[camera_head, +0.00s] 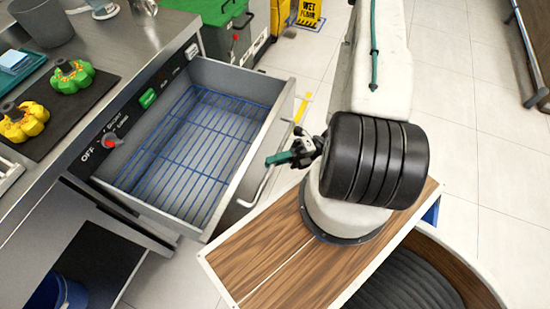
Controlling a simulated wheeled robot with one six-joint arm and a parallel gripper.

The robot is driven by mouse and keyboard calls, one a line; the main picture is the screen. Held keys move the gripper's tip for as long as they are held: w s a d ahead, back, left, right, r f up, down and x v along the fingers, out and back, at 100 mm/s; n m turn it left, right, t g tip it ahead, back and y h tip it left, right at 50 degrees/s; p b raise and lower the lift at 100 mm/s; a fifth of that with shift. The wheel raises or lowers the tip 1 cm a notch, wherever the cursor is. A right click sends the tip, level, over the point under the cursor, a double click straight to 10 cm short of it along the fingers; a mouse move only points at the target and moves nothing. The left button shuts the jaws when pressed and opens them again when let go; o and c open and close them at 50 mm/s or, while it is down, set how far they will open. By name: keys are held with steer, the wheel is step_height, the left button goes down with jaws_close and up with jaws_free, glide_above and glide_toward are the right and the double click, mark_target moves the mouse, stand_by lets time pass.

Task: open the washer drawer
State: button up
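The washer drawer (160,190) is a grey metal drawer that stands pulled out from the counter front. A blue wire rack (205,135) lies inside it, and the drawer holds nothing else that I can see. Its handle (262,182) is a thin metal bar on the drawer's front face, partly in view. My gripper (272,159) shows green fingertips beside the drawer's front, just above and right of the handle bar. I cannot tell whether it touches the drawer or handle. The fingers overlap in this view, so their opening is unclear.
The steel counter (130,40) holds a black mat (75,105) with a green valve-like piece (72,76) and a yellow one (22,121). A red knob (112,142) and a green button (148,98) sit on the panel. A yellow wet-floor sign (309,12) stands behind.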

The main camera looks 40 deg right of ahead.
steer(key=o, duration=0.4)
steer(key=shift+v, duration=3.95)
